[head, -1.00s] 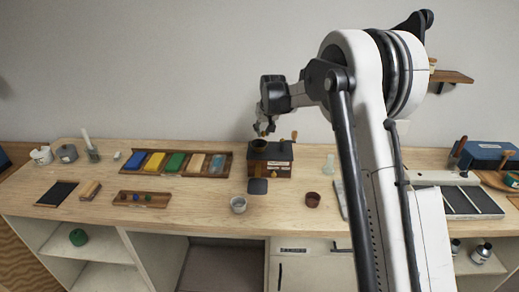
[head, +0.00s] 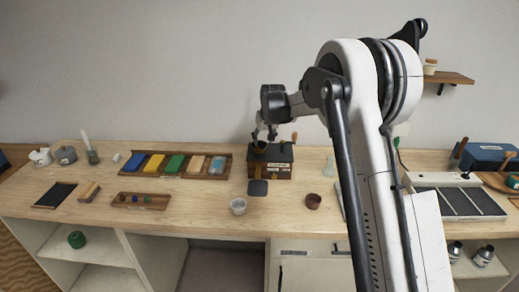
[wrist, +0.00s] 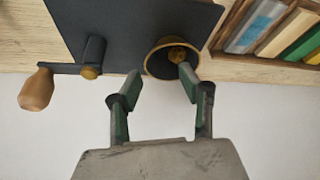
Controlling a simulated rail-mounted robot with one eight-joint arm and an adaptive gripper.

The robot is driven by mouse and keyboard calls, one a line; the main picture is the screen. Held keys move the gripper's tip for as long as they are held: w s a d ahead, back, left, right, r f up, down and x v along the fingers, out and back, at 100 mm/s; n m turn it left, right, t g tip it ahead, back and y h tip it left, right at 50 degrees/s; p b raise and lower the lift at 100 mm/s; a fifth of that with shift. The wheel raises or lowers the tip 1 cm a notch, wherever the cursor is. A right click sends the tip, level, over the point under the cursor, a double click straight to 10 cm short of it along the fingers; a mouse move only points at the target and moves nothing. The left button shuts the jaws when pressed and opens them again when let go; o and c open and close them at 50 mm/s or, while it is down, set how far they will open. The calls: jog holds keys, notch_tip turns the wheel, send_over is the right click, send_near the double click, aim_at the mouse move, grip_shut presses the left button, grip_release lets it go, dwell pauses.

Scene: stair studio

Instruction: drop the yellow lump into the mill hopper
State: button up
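The mill is a dark box with a wooden front (head: 270,168) and a crank with a wooden knob (wrist: 37,90). Its round brass-rimmed hopper (wrist: 156,68) opens upward on the dark top, and it also shows in the head view (head: 258,149). A small ochre-yellow lump (wrist: 177,54) shows inside the hopper, partly behind one fingertip. My gripper (wrist: 161,77) is open and holds nothing. In the head view my gripper (head: 264,134) is just above the hopper; one fingertip overlaps the hopper rim in the wrist view, and I cannot tell whether they touch.
A wooden tray of coloured blocks (head: 137,172) lies left of the mill. A white cup (head: 238,206) and a brown cup (head: 313,201) stand in front. A small tray with coloured lumps (head: 120,200) lies at left. A glass flask (head: 329,168) stands right of the mill.

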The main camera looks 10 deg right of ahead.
jog(key=v, duration=1.2)
jog(key=s+r+t+b, duration=0.1)
jog(key=s+r+b, duration=0.15)
jog(key=s, duration=0.95)
jog(key=s+r+b, duration=0.1)
jog(key=s+r, duration=0.2)
jog(key=s, duration=1)
jog(key=s+f+b, duration=0.1)
jog(key=s+f, duration=0.4)
jog(key=s, duration=0.6)
jog(key=s+f+m+t+b, duration=0.1)
jog(key=s+f, duration=0.5)
jog(key=s, duration=0.6)
jog(key=shift+a+f, duration=0.15)
jog(key=shift+f, duration=0.05)
